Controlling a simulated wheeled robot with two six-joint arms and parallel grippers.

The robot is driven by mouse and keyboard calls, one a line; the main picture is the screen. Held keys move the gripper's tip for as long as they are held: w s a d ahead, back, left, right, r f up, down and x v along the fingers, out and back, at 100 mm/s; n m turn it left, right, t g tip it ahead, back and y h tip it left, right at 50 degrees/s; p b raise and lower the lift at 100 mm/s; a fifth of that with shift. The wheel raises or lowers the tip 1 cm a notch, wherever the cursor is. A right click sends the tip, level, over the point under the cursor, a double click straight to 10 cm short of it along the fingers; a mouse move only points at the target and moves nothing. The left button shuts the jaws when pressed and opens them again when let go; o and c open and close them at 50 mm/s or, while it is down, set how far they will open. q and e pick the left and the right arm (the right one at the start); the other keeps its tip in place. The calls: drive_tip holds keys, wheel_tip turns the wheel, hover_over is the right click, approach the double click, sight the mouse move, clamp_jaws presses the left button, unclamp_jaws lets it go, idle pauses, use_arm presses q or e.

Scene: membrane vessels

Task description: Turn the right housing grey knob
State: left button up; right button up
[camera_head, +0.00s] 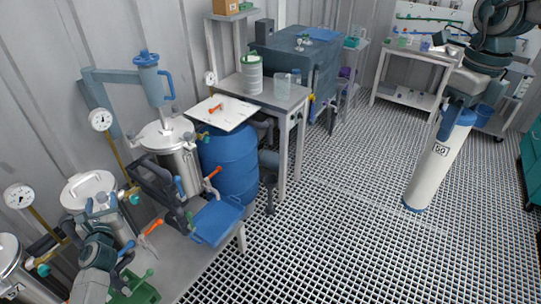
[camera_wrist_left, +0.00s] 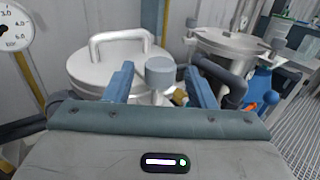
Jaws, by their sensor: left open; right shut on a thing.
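Steel housings stand along the left bench. The right housing (camera_head: 172,150) has a clamped lid and also shows at the upper right of the left wrist view (camera_wrist_left: 232,45). The middle housing (camera_head: 88,186) has a domed lid with a bar handle. A grey round knob (camera_wrist_left: 160,73) stands in front of the middle housing's lid, between the two blue fingers of my open left gripper (camera_wrist_left: 162,85); I see no clear contact. In the head view my left gripper (camera_head: 101,207) is by the middle housing. My right gripper (camera_head: 455,108) is shut on a white cylinder (camera_head: 435,165) with blue ends, held tilted.
Pressure gauges (camera_head: 100,119) stand on thin posts behind the housings. A blue tray (camera_head: 216,222) lies on the bench by a dark bracket (camera_head: 160,190). A blue barrel (camera_head: 230,165) and a grey table (camera_head: 275,97) stand beyond. The grated floor in the middle is clear.

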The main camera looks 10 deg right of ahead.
use_arm(q)
drive_tip(key=shift+x, duration=1.15)
drive_tip(key=c, duration=1)
drive_tip(key=shift+o, duration=0.2)
